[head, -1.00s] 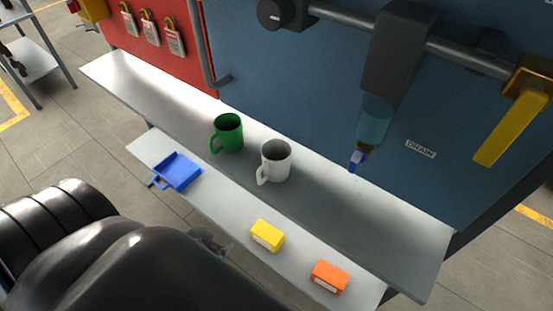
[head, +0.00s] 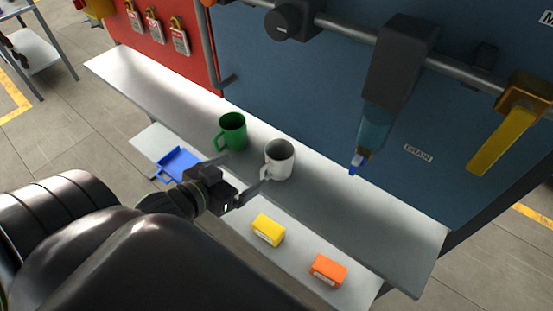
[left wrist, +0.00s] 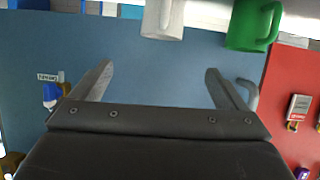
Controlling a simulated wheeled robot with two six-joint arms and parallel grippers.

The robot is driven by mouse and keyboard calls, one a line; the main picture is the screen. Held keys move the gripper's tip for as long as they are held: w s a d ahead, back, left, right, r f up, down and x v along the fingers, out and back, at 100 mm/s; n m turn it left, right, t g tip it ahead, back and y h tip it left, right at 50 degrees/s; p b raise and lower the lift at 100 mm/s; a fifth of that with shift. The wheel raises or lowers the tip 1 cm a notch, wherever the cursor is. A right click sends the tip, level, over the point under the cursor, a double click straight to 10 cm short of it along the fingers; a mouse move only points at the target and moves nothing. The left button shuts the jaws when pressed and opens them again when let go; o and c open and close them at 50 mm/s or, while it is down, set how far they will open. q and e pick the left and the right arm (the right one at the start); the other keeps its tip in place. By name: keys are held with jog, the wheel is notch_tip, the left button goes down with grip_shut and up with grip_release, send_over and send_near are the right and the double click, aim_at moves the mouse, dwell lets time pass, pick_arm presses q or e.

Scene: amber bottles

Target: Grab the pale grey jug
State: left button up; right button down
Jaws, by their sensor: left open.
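The pale grey jug (head: 279,160) stands upright on the upper shelf, its handle toward the lower left. It also shows at the top edge of the left wrist view (left wrist: 163,17), cut off by the frame. My left gripper (head: 238,178) is open and empty, just left of and nearer than the jug. One finger lies close to the jug's handle in the head view; I cannot tell whether it touches. A green mug (head: 232,131) stands left of the jug, and it also shows in the left wrist view (left wrist: 252,25). My right gripper is not in view.
A blue dustpan-like tray (head: 176,163), a yellow box (head: 268,230) and an orange box (head: 328,270) lie on the lower shelf (head: 247,239). A bottle with a blue tip (head: 372,132) hangs over the upper shelf (head: 385,228), right of the jug. The upper shelf's right part is clear.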

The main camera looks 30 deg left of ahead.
aim_at(267, 165)
pick_arm(q)
jog(key=b+x, duration=0.3)
jog(key=x, duration=0.6)
jog(key=shift+w+f, duration=0.15)
jog(key=shift+w, duration=0.15)
jog(key=shift+w+f, duration=0.2)
jog(key=shift+w, duration=0.2)
jog(key=x, duration=0.2)
jog(key=p+x, duration=0.1)
jog(key=x, duration=0.1)
jog(key=shift+a+f, duration=0.1)
jog(key=shift+f, duration=0.15)
jog(key=shift+w+f, duration=0.2)
jog(key=shift+w, duration=0.2)
jog(key=c, duration=1.1)
